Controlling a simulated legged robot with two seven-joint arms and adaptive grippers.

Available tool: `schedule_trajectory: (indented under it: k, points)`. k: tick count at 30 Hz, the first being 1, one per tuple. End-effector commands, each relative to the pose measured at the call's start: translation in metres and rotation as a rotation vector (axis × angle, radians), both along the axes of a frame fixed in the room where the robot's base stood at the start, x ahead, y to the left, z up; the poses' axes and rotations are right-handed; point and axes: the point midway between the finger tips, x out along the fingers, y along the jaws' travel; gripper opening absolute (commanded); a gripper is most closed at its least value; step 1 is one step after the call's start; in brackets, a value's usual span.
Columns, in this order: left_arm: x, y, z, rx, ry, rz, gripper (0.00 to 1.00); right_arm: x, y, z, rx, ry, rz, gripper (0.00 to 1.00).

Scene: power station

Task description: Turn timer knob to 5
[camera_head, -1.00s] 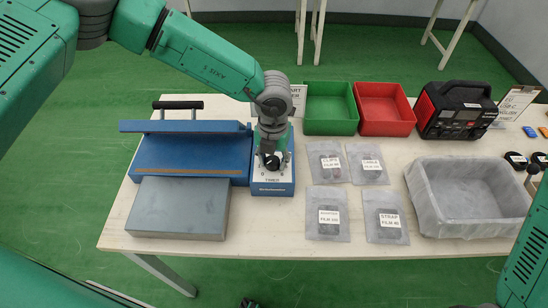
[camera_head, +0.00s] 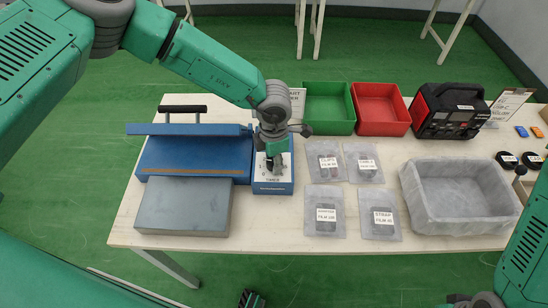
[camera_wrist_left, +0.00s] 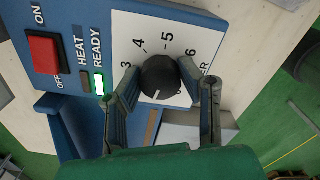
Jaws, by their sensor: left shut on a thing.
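The timer is a blue box (camera_head: 272,188) with a white dial face (camera_wrist_left: 190,30), at the right end of the blue sealer. The black round timer knob (camera_wrist_left: 160,76) sits on that face. In the left wrist view the numbers 3, 4, 5 and 6 show around it. A short white mark on the knob is on the side toward the gripper's base, away from the 5. My left gripper (camera_head: 273,161) is shut on the knob, one finger on each side; it also shows in the left wrist view (camera_wrist_left: 168,86). My right gripper cannot be made out.
The blue sealer (camera_head: 190,157) and a grey block (camera_head: 183,206) are left of the timer. Labelled bags (camera_head: 326,212), green (camera_head: 328,128) and red bins (camera_head: 383,130), a charger (camera_head: 447,110) and a grey tray (camera_head: 457,226) lie right. A lit READY lamp (camera_wrist_left: 99,83) and red switch (camera_wrist_left: 45,52) show.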

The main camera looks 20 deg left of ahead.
Motion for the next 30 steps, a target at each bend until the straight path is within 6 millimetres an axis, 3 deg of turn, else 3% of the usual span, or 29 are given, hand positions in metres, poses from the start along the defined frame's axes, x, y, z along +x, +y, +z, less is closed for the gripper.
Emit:
schedule_trajectory:
  k: [30]
  points:
    - [0.0019, 0.0007, 0.0005, 0.0, -0.003, -0.961, 0.04, 0.0, 0.0, 0.0081, 0.0, 0.0, 0.0, 0.4]
